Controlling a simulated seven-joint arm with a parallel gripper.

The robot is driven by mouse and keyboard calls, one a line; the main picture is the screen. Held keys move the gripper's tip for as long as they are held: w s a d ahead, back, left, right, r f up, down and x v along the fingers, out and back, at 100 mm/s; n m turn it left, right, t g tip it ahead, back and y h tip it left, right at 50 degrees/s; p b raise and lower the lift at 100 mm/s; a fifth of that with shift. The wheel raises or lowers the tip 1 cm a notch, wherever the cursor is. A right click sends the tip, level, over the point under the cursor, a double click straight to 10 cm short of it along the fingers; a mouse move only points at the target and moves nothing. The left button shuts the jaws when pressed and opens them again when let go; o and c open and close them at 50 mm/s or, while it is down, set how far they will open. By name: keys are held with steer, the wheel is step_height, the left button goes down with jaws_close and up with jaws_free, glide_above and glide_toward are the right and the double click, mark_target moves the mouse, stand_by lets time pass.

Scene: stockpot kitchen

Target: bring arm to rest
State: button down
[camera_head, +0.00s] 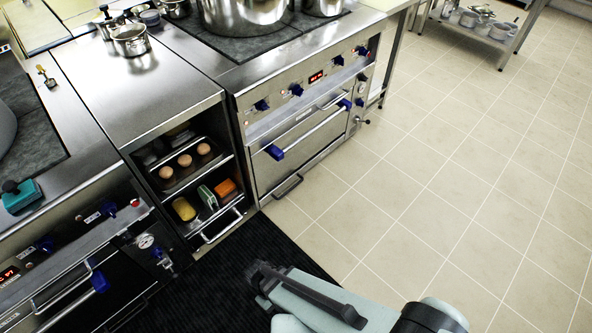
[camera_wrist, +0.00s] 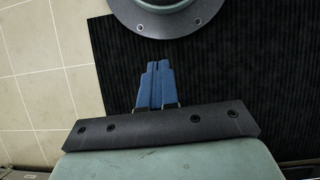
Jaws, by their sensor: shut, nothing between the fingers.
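My gripper (camera_wrist: 157,66) shows in the wrist view with its two blue fingers pressed together and nothing between them. It hangs over the black ribbed mat (camera_wrist: 230,75) and points toward my own round grey base. In the head view my arm is folded low at the bottom centre, over the edge of the mat (camera_head: 215,285) and the tiled floor (camera_head: 450,170). The fingertips are hard to make out in that view.
A steel stove (camera_head: 310,110) with a large pot (camera_head: 245,14) stands ahead. Left of it, an open shelf unit (camera_head: 150,85) holds brown round items (camera_head: 185,160) and packages. The tiled floor to the right is clear. A low steel rack (camera_head: 475,28) stands far back.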

steer(key=d+m+g+y, duration=0.3)
steer(key=d+m, duration=0.6)
steer(key=d, duration=1.3)
steer(key=shift+d+f+m+y, duration=0.15)
steer(key=shift+m+y, duration=0.15)
steer(key=shift+y, duration=0.1)
